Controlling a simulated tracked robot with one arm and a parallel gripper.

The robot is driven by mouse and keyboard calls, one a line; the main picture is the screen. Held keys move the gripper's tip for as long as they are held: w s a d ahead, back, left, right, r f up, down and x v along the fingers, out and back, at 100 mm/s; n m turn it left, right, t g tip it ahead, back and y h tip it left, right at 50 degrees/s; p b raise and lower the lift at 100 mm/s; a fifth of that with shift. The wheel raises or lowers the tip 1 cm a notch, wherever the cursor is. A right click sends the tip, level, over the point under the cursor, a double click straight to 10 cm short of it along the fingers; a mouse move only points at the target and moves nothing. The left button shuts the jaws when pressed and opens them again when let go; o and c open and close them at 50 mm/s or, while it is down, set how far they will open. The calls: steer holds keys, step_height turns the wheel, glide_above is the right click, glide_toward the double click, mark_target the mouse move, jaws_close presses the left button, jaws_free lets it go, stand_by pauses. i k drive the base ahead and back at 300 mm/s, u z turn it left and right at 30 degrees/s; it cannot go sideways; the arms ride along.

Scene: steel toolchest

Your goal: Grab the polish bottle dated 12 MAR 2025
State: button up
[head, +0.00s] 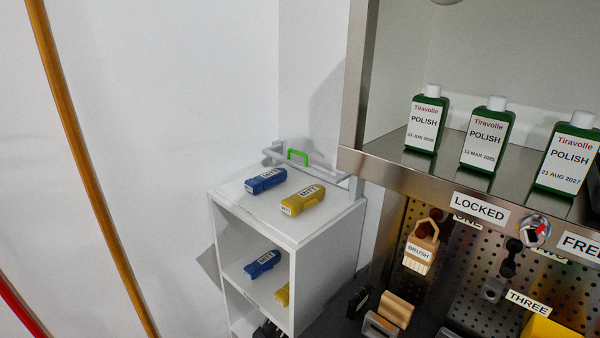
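Three green polish bottles with white caps and white Tiravolle labels stand upright in a row on the steel shelf (400,155) at the upper right. The middle bottle (485,137) has small print that appears to read 12 MAR 2025. The left bottle (426,122) has a date that looks like 01 JUN 2026, though its last digits are hard to read. The right bottle (568,157) reads 21 AUG 2027. The bottles stand apart, with bare shelf between them. My gripper is not visible in this view.
A steel side post (356,75) edges the shelf's left. Below hang a LOCKED sign (480,209), a brush (420,248) and a perforated panel. A white cabinet (330,225) holds blue and yellow mitts. An orange pole (87,160) crosses the left side.

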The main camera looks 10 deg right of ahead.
mark_target(490, 128)
steer(key=z, duration=0.7)
steer(key=k, duration=0.7)
